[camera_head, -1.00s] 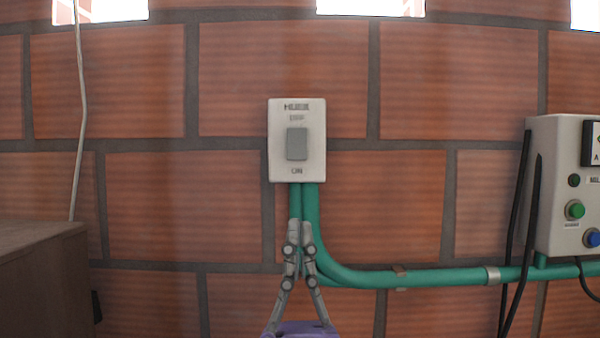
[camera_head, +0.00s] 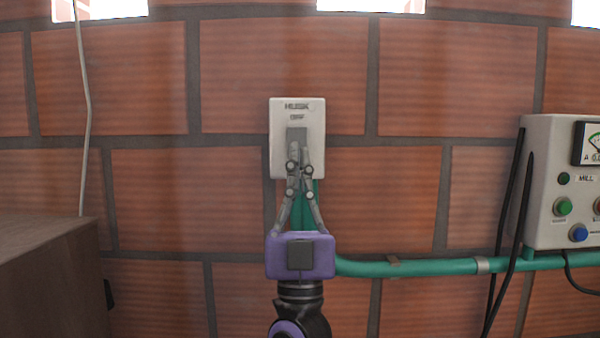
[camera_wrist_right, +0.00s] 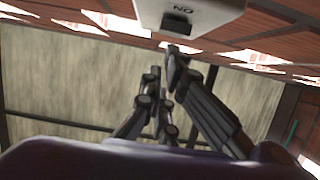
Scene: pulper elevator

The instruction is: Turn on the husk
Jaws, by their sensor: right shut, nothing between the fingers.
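The husk switch is a white wall plate (camera_head: 275,150) labelled HUSK, with OFF above its grey rocker (camera_head: 297,133). The ON label and the rocker's lower part are hidden behind my fingers in the head view. My right gripper (camera_head: 299,152) points up, shut and empty, with its fingertips over the lower part of the rocker. In the right wrist view the plate (camera_wrist_right: 215,12) shows at the top with its ON label, and the gripper tips (camera_wrist_right: 172,58) sit just short of it. I cannot tell whether they touch the rocker. My left gripper is not in view.
A green conduit (camera_head: 430,267) runs from under the plate to the right. A white control box (camera_head: 540,190) labelled MILL, with buttons and black cables, is at the right. A brown wooden box (camera_head: 50,270) stands at the lower left. The brick wall around the plate is clear.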

